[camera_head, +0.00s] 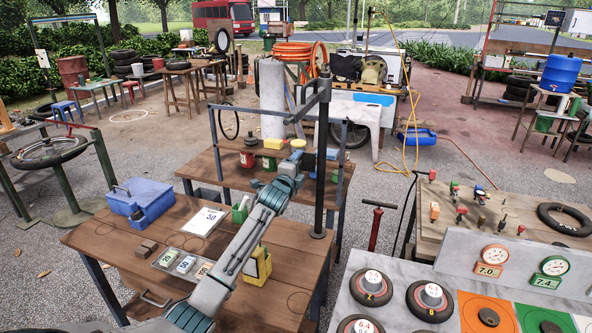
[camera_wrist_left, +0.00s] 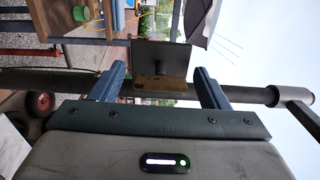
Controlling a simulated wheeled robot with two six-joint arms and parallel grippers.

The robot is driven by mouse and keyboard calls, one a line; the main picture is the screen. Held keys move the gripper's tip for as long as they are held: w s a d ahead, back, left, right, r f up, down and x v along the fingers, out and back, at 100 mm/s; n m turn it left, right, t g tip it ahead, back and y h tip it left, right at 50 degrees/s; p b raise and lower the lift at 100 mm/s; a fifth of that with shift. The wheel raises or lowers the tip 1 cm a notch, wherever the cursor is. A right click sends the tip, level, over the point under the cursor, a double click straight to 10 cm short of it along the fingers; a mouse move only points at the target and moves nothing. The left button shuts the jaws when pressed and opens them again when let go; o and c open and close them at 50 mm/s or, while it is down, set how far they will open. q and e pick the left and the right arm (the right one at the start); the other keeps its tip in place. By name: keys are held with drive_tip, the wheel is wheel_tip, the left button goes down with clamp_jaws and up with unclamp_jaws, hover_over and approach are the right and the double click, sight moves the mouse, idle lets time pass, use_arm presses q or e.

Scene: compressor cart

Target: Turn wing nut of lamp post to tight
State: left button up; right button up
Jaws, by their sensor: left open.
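The black lamp post (camera_head: 321,185) stands upright at the back edge of the brown wooden table, with a short arm at its top. My left gripper (camera_head: 293,160) is raised just left of the post, above the table. In the left wrist view the post (camera_wrist_left: 62,80) runs across the picture behind my left gripper (camera_wrist_left: 161,72). Its two blue fingers are open and apart. A dark flat piece with a brass-coloured block (camera_wrist_left: 160,83), possibly the wing nut, shows between them. I cannot tell whether either finger touches it. My right gripper is not in view.
The wooden table (camera_head: 110,240) holds a blue toolbox (camera_head: 140,200), a white card (camera_head: 203,221) and a yellow box (camera_head: 257,266). A second table (camera_head: 205,165) stands behind. A bench with gauges and tyres (camera_head: 373,287) is at right.

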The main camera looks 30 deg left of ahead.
use_arm(q)
drive_tip(key=b+v, duration=0.4)
drive_tip(key=v, duration=0.6)
drive_tip(key=shift+s, duration=0.35)
drive_tip(key=shift+d, duration=0.15)
